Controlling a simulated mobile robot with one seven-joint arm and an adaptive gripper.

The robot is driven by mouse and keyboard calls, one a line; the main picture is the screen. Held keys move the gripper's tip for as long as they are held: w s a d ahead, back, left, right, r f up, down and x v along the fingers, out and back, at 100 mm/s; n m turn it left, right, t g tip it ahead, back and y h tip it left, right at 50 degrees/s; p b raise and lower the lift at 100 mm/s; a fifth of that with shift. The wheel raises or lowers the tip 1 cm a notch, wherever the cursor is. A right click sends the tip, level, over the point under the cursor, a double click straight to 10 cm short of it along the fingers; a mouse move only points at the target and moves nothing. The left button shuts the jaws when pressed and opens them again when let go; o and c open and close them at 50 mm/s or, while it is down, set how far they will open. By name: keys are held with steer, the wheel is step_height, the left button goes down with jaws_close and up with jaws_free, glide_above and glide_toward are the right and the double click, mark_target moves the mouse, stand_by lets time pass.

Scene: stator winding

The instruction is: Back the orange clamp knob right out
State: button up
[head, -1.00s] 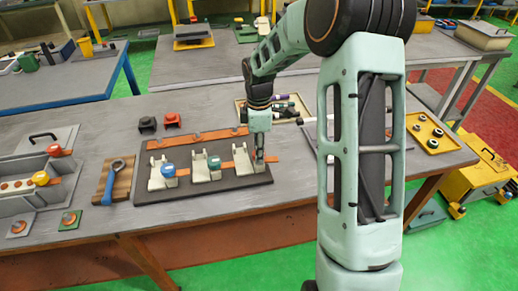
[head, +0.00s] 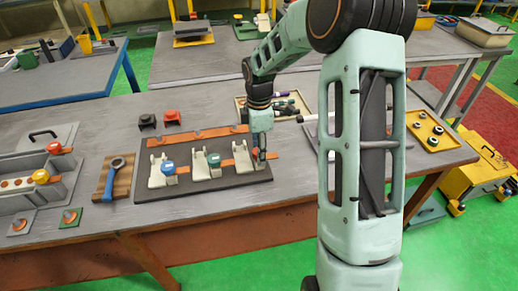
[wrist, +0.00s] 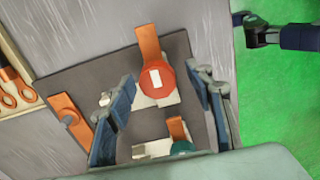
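The orange clamp knob (wrist: 157,80), a red-orange disc with a white mark on top, sits on the third clamp at the right end of the dark base plate (head: 150,193). In the wrist view it lies between the two blue-grey fingers of my gripper (wrist: 161,74), with a visible gap on each side. My gripper is open around it from above; contact cannot be seen. In the head view my gripper (head: 262,157) stands over that clamp and mostly hides the knob. An orange strip (wrist: 147,42) runs out from under the knob.
The clamps beside it have a teal knob (head: 214,160) and a blue knob (head: 169,168). A tool tray (head: 240,108) stands behind my gripper, and a yellow tray of rings (head: 426,122) lies to the right.

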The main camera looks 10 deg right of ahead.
steer(key=shift+w+r, duration=0.1)
steer(key=shift+r, duration=0.15)
steer(key=shift+r, duration=0.35)
step_height(320, 180, up, 11)
stand_by(0.4)
